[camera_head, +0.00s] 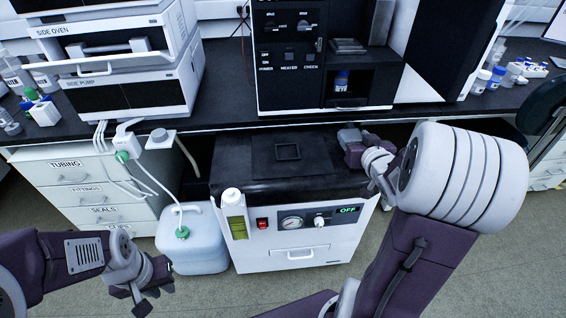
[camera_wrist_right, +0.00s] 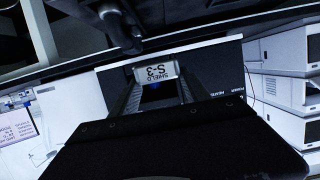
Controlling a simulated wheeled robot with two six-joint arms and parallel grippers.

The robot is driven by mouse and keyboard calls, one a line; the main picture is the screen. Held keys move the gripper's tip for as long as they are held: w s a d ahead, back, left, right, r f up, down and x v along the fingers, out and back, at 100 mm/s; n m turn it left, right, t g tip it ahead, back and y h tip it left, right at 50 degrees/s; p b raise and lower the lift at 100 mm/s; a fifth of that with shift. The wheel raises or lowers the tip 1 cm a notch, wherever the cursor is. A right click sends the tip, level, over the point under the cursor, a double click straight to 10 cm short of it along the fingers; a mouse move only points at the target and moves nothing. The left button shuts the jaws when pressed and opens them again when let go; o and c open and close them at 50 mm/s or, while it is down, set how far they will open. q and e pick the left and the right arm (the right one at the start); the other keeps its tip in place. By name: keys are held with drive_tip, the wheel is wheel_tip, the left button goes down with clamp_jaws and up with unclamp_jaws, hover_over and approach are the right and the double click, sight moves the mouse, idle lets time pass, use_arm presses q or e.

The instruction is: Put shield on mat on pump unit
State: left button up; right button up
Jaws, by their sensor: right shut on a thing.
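The pump unit (camera_head: 290,250) is a white cabinet with a black top, a gauge and an "OFF" display, standing below the bench. On its top lies a dark square mat (camera_head: 303,150) with a raised-looking outline; nothing stands on it. My right gripper (camera_head: 348,140) is above the back right of the pump unit's top, right of the mat. In the right wrist view it is shut on the shield (camera_wrist_right: 155,72), whose "SHIELD S-3" label reads upside down. The shield is hard to make out in the head view. My left gripper (camera_head: 154,290) looks open and empty at lower left.
The bench edge (camera_head: 230,125) runs just behind the pump unit, with a black instrument (camera_head: 290,85) above. A white canister (camera_head: 192,240) with a tube stands left of the pump unit. A bottle (camera_head: 234,210) hangs at its front left. Drawers (camera_head: 80,190) stand further left.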

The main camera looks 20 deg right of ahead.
drive_tip(key=shift+r, duration=0.1)
drive_tip(key=b, duration=0.5)
hover_over(316, 156)
drive_tip(key=f, duration=0.6)
drive_tip(key=shift+s+d+f, duration=0.15)
drive_tip(key=shift+s+f, duration=0.05)
drive_tip(key=shift+f, duration=0.15)
drive_tip(key=shift+w, duration=0.3)
wheel_tip(316, 156, down, 4)
drive_tip(key=b, duration=0.2)
drive_tip(key=shift+f+b, duration=0.2)
drive_tip(key=shift+b, duration=0.15)
drive_tip(key=shift+r, duration=0.15)
drive_tip(key=shift+f, duration=0.25)
drive_tip(key=o, duration=1.6)
drive_tip(key=shift+r, duration=0.1)
drive_tip(key=shift+s, duration=0.1)
